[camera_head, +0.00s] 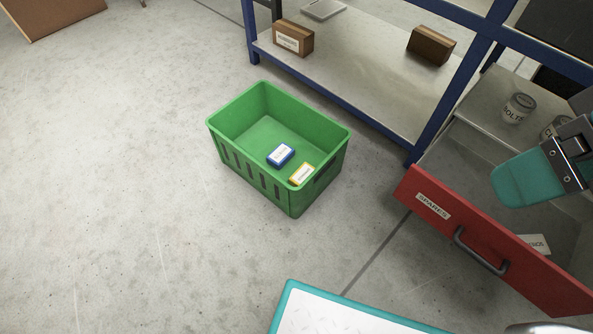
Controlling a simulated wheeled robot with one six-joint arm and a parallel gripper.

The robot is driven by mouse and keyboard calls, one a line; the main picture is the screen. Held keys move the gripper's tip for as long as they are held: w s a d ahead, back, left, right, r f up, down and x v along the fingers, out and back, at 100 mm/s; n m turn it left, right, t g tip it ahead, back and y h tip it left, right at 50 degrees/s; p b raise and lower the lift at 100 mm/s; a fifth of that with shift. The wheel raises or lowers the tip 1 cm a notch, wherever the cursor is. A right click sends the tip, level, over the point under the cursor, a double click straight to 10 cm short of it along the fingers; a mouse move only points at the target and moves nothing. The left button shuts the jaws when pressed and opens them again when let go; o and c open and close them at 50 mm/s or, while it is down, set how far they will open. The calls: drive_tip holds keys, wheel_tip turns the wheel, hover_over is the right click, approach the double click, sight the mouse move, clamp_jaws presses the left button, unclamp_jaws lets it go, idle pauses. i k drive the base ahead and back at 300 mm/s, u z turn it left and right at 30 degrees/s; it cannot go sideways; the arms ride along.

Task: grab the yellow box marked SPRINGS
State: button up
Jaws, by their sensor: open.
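A small yellow box (302,174) with a white label lies in the green crate (229,143) on the floor, by the crate's right wall; its lettering is too small to read. A blue box (280,155) with a white label lies beside it. My gripper (532,174) is at the right edge, over the open red drawer and well to the right of the crate. It is open, with teal fingers and nothing seen between them. Inside the drawer, a white label (534,243) shows behind the front panel, partly hidden, so its full word cannot be read.
The red drawer (470,240) marked SPARES stands pulled out, with cans (518,108) behind it. A blue-framed shelf (350,85) holds a labelled cardboard box (293,38) and a brown box (431,46). The floor left of the crate is clear.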

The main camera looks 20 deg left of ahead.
sight(306, 169)
drive_tip(key=u, duration=0.95)
